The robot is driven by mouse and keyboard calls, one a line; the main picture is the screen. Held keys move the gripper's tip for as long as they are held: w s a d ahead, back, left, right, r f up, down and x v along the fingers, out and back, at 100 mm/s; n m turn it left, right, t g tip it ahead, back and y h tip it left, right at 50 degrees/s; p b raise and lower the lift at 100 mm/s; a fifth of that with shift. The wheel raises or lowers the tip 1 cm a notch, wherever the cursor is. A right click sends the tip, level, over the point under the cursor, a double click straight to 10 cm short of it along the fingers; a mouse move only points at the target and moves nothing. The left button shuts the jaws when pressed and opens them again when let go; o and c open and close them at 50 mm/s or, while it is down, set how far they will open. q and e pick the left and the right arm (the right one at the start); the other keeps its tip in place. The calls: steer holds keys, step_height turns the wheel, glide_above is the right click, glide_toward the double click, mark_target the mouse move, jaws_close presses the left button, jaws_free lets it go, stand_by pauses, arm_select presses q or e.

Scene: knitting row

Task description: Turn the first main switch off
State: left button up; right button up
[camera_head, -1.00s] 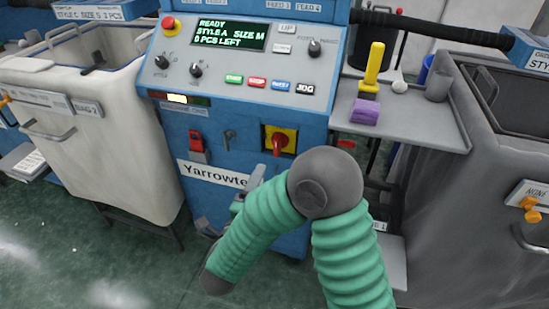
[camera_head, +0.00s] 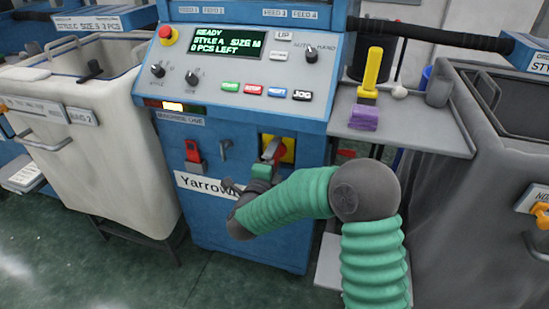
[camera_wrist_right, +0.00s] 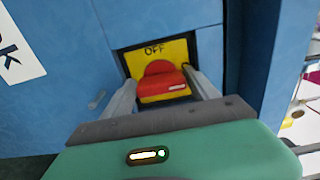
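The main switch is a red rotary knob (camera_wrist_right: 160,82) on a yellow plate (camera_wrist_right: 188,48) marked OFF at its top, set in the blue machine front (camera_head: 300,215). In the head view the plate (camera_head: 288,148) shows partly behind my right gripper (camera_head: 268,158). In the wrist view my right gripper (camera_wrist_right: 162,84) has its two fingers spread, one on each side of the knob. The fingertips are at the knob's sides; I cannot tell whether they touch it. The left gripper is not in view.
A red lever switch (camera_head: 193,153) and a grey hook (camera_head: 225,149) are left of the main switch. Above are a button panel (camera_head: 240,75) and a red emergency button (camera_head: 167,35). A grey shelf (camera_head: 415,135) juts out at right. A pale bin (camera_head: 110,150) stands left.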

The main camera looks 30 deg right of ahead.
steer(key=shift+a, duration=0.1)
steer(key=c, duration=1)
steer(key=n+p, duration=0.3)
steer(key=shift+a+r+n, duration=0.1)
steer(key=shift+r+n, duration=0.05)
steer(key=shift+n, duration=0.25)
steer(key=n+p, duration=0.5)
steer(key=shift+n, duration=0.3)
steer(key=n+p, duration=0.4)
steer(key=n, duration=0.1)
steer(key=shift+f+n+p, duration=0.2)
steer(key=shift+n+p, duration=1.35)
steer(key=shift+n, duration=0.35)
steer(key=shift+f, duration=0.1)
